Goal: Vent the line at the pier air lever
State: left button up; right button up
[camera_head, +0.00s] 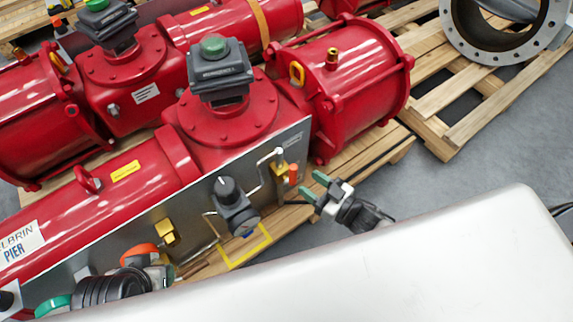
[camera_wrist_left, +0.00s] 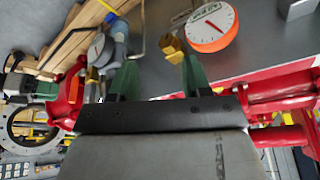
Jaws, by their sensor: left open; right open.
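The pier actuator (camera_head: 120,180) is a red cylinder with a grey side panel (camera_head: 150,215), marked PIER at left. A small orange-red handle (camera_head: 293,174) beside a brass fitting (camera_head: 281,169) sits at the panel's right end; it may be the air lever. My right gripper (camera_head: 318,190) is open and empty, just right of and below that handle, apart from it. My left gripper (camera_wrist_left: 158,78) is open in the left wrist view, its green fingers facing the panel with nothing between them. A brass block (camera_wrist_left: 172,47) shows just beyond its fingers; in the head view, my left arm partly hides the panel's lower left.
A regulator with a black knob (camera_head: 228,192), pipes and a yellow frame (camera_head: 245,248) stand mid-panel. An orange-rimmed gauge (camera_wrist_left: 210,27) is near my left gripper. A second red actuator (camera_head: 30,105) lies behind. Wooden pallets (camera_head: 460,85) and grey floor are at right.

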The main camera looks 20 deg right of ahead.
aim_at(296, 174)
jog(key=b+x, duration=0.1)
jog(key=x, duration=0.5)
jog(key=shift+w+a, duration=0.1)
jog(key=shift+w, duration=0.05)
pick_arm(q)
jog(key=w+d+r+t+h, duration=0.1)
jog(key=w+d+t, duration=0.1)
jog(key=w+t, duration=0.2)
jog(key=shift+w+r, duration=0.35)
jog(key=shift+w, duration=0.5)
pick_arm(e)
jog(key=shift+x, duration=0.85)
grip_shut()
